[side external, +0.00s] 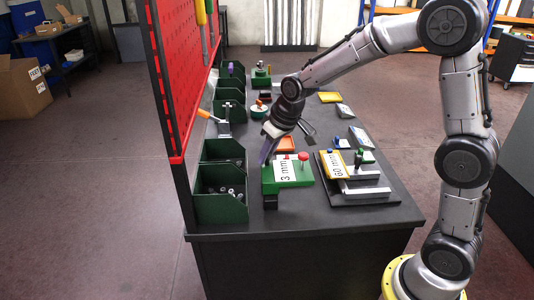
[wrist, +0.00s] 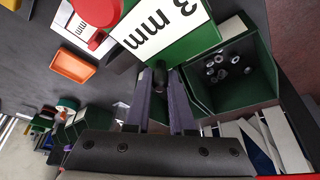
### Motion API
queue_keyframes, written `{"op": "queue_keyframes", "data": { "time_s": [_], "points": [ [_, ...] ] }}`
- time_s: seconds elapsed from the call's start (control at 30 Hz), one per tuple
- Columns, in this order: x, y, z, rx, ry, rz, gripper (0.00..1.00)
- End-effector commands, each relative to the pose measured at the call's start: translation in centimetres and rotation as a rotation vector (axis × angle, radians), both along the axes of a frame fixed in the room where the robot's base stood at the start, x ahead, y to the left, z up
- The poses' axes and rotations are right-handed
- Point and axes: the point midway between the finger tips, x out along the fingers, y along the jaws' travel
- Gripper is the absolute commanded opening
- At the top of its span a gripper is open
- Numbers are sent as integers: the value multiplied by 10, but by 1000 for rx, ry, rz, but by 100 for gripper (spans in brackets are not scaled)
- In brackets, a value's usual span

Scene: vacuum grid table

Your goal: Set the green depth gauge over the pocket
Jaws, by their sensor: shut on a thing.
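The green depth gauge (side external: 303,181) is a flat green block with a white "3 mm" label and a red knob, near the front left of the table. It also shows in the wrist view (wrist: 197,44). My gripper (side external: 266,154) reaches down to its left end. In the wrist view my two purple-grey fingers (wrist: 161,92) are shut on it at a dark part of its edge. A black block shows under its left end; I cannot tell whether the gauge rests on it. I cannot make out the pocket clearly.
A dark plate (side external: 388,197) right of the gauge carries grey metal blocks and a yellow "60 mm" gauge (side external: 331,164). Green bins (side external: 221,209) line the left edge below a red pegboard (side external: 181,60). An orange tray (side external: 287,144) lies behind the gauge. Some front table surface is clear.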

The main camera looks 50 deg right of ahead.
Motion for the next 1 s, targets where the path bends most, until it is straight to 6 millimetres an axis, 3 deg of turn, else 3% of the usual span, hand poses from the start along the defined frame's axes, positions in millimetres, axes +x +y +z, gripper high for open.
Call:
{"op": "queue_keyframes", "data": {
  "time_s": [0.67,1.0],
  "points": [
    [3,-2,1,0,-1,-1,0],
    [53,-52,1,0,-5,-5,0]
  ]
}}
